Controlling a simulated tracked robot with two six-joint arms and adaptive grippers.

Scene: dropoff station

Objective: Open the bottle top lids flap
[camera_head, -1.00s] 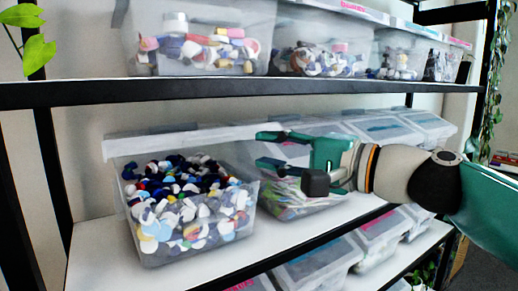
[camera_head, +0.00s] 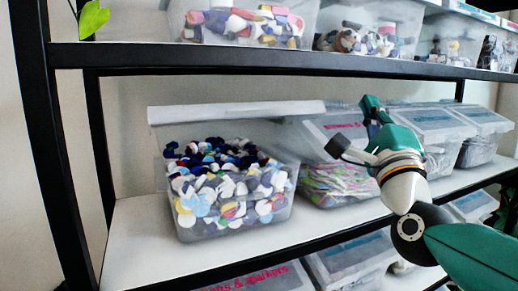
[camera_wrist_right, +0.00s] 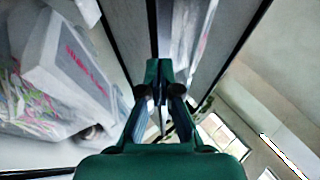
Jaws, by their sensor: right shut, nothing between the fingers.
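The clear bin of bottle tops (camera_head: 181,224) stands on the middle shelf. Its pale lid flap (camera_head: 235,112) appears raised, seen nearly edge-on along the top, with the colourful bottle tops (camera_head: 228,185) visible below it. My right gripper (camera_head: 370,106) is to the right of this bin, apart from it, in front of the neighbouring bin, with its fingers pointing up. In the right wrist view its fingers (camera_wrist_right: 158,75) are together with nothing between them. My left gripper is not in view.
A neighbouring bin with a pink-lettered lid (camera_head: 335,125) stands behind my right gripper, and more lidded bins (camera_head: 430,120) stand further right. The upper shelf edge (camera_head: 250,57) runs above. Bare white shelf (camera_head: 130,235) lies left of the bottle-top bin.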

